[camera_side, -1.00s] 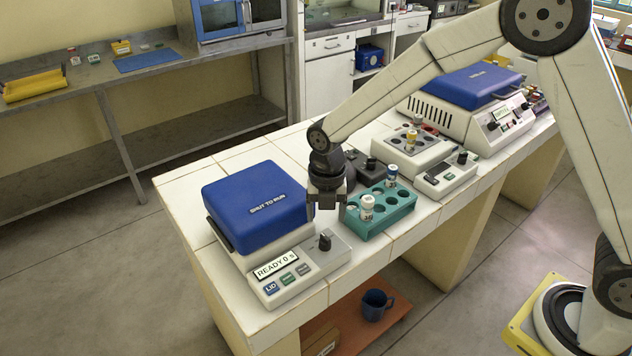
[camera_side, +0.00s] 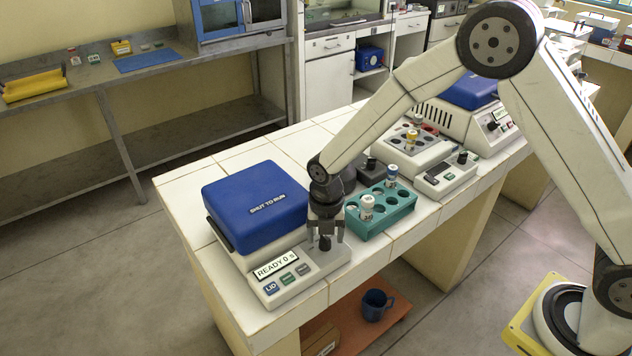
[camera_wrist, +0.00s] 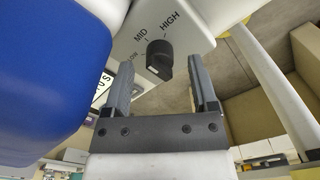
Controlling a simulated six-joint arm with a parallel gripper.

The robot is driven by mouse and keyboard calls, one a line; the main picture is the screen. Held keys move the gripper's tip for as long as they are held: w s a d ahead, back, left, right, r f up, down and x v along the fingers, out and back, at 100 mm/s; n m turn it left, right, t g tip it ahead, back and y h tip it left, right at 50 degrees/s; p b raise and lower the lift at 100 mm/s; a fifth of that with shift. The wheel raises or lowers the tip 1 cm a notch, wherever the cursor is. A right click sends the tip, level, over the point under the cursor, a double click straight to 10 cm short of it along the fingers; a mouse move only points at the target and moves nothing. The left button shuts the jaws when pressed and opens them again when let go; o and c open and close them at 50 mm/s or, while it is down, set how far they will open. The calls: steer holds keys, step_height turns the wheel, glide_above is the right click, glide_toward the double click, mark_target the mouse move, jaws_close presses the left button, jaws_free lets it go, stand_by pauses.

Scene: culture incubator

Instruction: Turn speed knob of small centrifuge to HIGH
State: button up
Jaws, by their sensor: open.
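The small centrifuge has a blue lid (camera_side: 255,205) marked SHUT TO RUN, which is down, and a display (camera_side: 275,264) reading READY 0 s. Its dark speed knob (camera_side: 325,243) is on the panel's right part. In the wrist view the knob (camera_wrist: 158,56) has MID and HIGH beside it and a partly hidden LOW label. A white mark shows on the knob's lower edge; I cannot tell its exact setting. My gripper (camera_side: 326,236) points down over the knob, fingers apart on either side. In the wrist view the gripper (camera_wrist: 158,68) shows gaps to the knob; contact is not visible.
A teal rack (camera_side: 385,213) with capped vials stands close to the right of my gripper. Behind it are a block device (camera_side: 440,178) and a larger blue-lidded centrifuge (camera_side: 500,115). Panel buttons (camera_side: 287,279) lie left of the knob. The bench front edge is near.

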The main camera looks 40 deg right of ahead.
steer(key=shift+f, duration=0.6)
jaws_close()
steer(key=shift+m, duration=0.3)
steer(key=m, duration=0.5)
steer(key=shift+m, duration=0.4)
steer(key=m, duration=0.5)
steer(key=shift+m, duration=0.4)
